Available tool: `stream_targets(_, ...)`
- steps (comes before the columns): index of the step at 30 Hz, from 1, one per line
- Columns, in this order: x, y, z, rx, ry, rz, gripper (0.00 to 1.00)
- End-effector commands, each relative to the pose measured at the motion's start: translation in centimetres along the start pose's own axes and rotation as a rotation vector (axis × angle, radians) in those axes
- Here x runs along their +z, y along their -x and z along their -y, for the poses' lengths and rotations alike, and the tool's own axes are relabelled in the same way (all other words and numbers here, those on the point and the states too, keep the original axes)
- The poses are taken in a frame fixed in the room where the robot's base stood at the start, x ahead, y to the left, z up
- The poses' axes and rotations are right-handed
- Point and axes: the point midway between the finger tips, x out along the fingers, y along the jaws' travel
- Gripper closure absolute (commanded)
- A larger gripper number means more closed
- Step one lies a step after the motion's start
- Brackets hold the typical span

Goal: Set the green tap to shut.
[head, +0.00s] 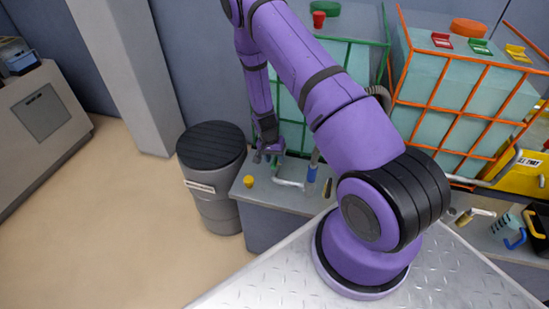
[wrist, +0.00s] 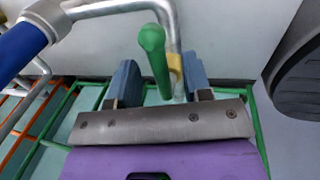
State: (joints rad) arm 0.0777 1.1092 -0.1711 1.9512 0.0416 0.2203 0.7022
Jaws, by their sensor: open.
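The green tap shows in the wrist view as a green lever (wrist: 155,60) with a rounded end. It runs roughly alongside the downward leg of a bent metal pipe (wrist: 172,22). A yellow band sits on that pipe beside the lever. My gripper (wrist: 161,78) is open, with one blue-grey finger left of the lever and the other right of it and the pipe. I cannot tell whether either finger touches the lever.
A dark-lidded grey bin (head: 213,205) stands left of the bench (head: 283,197). A yellow knob (head: 249,182) and a blue-sleeved pipe (head: 312,172) are near my gripper. Green-caged (head: 352,62) and orange-caged (head: 440,75) tanks stand behind. The floor at left is clear.

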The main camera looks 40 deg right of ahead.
Motion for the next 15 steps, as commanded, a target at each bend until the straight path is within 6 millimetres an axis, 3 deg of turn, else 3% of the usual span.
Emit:
stream_targets(2,0.0,0.01,-0.01,0.0,0.0,0.0,0.57)
stream_targets(6,0.01,0.02,-0.01,0.0,0.0,0.0,0.89)
stream_targets(8,0.01,0.02,-0.01,0.0,0.0,0.0,1.0)
stream_targets(15,0.0,0.03,0.01,0.0,-0.006,0.002,1.0)
